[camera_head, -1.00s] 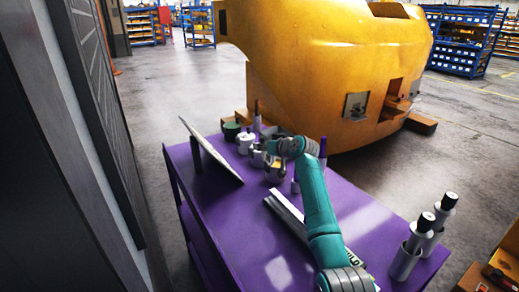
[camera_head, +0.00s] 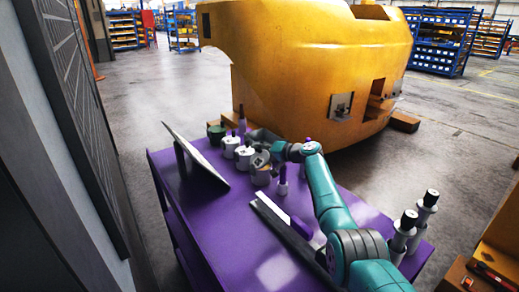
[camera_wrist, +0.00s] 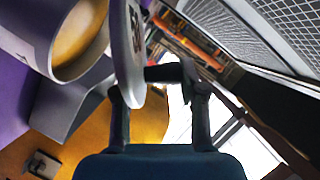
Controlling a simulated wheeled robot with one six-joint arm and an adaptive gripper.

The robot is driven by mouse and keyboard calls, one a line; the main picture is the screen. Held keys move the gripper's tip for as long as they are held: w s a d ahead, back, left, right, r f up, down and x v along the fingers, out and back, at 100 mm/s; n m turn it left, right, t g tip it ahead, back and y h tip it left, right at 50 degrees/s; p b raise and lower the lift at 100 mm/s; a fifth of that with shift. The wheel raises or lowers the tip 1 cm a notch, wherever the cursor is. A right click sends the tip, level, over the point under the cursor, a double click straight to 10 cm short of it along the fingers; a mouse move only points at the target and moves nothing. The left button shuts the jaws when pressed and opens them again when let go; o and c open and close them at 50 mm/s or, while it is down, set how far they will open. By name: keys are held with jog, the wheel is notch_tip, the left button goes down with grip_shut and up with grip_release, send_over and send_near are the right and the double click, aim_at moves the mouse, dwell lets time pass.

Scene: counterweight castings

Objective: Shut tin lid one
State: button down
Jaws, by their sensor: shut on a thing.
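An open grey-white tin (camera_wrist: 42,40) fills the upper left of the wrist view, tilted in the picture, with a yellowish inside. Its pale round lid (camera_wrist: 127,45) stands nearly edge-on beside the mouth, swung open. My gripper (camera_wrist: 160,90) is at the lid, with its jaws shut on it; the exact contact is partly hidden. Which tin is number one cannot be read.
Two more white tins (camera_head: 244,158) (camera_head: 231,146) and a dark green one (camera_head: 215,134) stand behind on the purple table (camera_head: 225,240). A tilted panel (camera_head: 196,153) stands at left, white-and-dark bars (camera_head: 285,228) lie in front. A large yellow casting (camera_head: 300,80) is beyond.

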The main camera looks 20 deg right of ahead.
jog(key=shift+d+f, duration=0.35)
jog(key=shift+f, duration=0.05)
dwell(0.5)
jog(key=c, duration=0.8)
grip_release()
jog(key=shift+w+f, duration=0.1)
jog(key=shift+w, duration=0.05)
jog(key=shift+o, duration=0.2)
jog(key=shift+r, duration=0.2)
jog(key=v, duration=0.7)
jog(key=shift+s+d, duration=0.15)
jog(key=shift+s, duration=0.1)
jog(key=shift+d, duration=0.1)
